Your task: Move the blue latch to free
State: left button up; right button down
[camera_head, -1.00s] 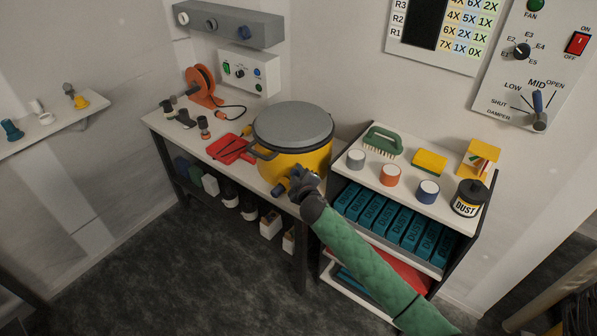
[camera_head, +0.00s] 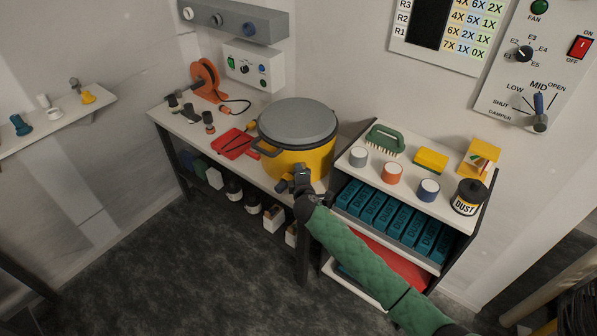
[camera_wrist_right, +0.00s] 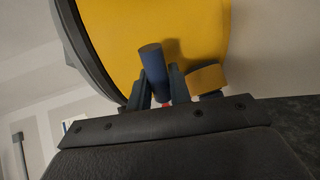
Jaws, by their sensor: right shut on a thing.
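The yellow drum (camera_head: 311,158) with its grey lid (camera_head: 297,121) stands on the white bench. In the right wrist view the blue latch (camera_wrist_right: 155,72) is a short blue cylinder in front of the yellow drum wall (camera_wrist_right: 190,35). My right gripper (camera_wrist_right: 158,90) has a finger on each side of it and is shut on it. In the head view my right gripper (camera_head: 301,180) is at the drum's lower front and hides most of the latch. My left gripper is out of view.
A red dustpan (camera_head: 232,145) lies left of the drum. A shelf unit (camera_head: 408,195) with a brush, a sponge and several cups stands close on the right. A white switch box (camera_head: 254,68) is on the wall behind. The floor in front is clear.

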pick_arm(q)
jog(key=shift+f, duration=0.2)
pick_arm(e)
jog(key=shift+d+f, duration=0.2)
jog(key=shift+d, duration=0.2)
jog(key=c, duration=1.3)
grip_release()
jog(key=shift+w, duration=0.1)
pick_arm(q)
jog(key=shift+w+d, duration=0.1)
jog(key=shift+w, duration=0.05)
pick_arm(e)
jog(key=shift+w+d, duration=0.1)
jog(key=shift+s+r, duration=0.1)
jog(key=shift+s, duration=0.5)
pick_arm(q)
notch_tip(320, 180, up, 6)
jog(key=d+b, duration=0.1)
jog(key=b, duration=0.1)
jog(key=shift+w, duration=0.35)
pick_arm(e)
jog(key=shift+v, duration=3.3)
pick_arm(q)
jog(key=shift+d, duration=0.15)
pick_arm(e)
jog(key=shift+d, duration=0.1)
